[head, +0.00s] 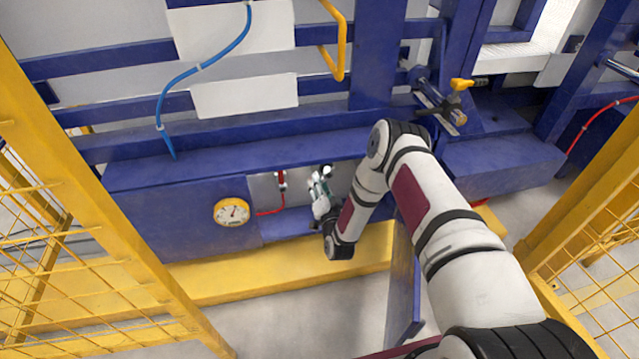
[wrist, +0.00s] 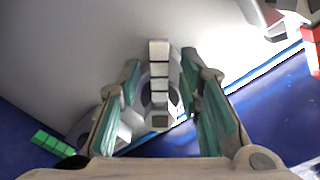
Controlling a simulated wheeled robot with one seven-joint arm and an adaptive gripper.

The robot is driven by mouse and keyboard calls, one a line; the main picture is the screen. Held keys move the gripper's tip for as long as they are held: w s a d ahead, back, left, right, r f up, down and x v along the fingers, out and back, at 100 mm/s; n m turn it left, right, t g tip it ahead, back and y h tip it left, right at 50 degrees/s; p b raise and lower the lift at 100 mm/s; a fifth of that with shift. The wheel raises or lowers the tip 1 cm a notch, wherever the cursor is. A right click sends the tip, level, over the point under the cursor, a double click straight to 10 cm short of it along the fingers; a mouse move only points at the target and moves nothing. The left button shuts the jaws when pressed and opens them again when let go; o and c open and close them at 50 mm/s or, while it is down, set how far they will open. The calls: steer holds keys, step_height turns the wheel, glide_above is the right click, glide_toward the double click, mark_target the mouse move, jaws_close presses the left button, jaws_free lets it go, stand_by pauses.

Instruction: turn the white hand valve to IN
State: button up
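The white hand valve (wrist: 159,68) shows in the wrist view as a pale ribbed handle over a round grey hub. It lies between the two teal-padded fingers of my gripper (wrist: 160,85). The fingers are open, with a narrow gap visible on each side of the handle, so I see no grip on it. In the head view my gripper (head: 321,188) reaches into the recess of the blue machine. The valve is too small and too covered there to make out clearly. No IN marking can be read in either view.
A red handle (wrist: 312,45) is at the wrist view's right edge, and a green ribbed handle (wrist: 52,143) at lower left. In the head view, a round yellow-rimmed gauge (head: 231,212) sits left of the recess. Yellow fences (head: 95,190) stand on both sides.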

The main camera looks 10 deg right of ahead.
steer(key=s, duration=1.1)
steer(key=shift+s, duration=0.1)
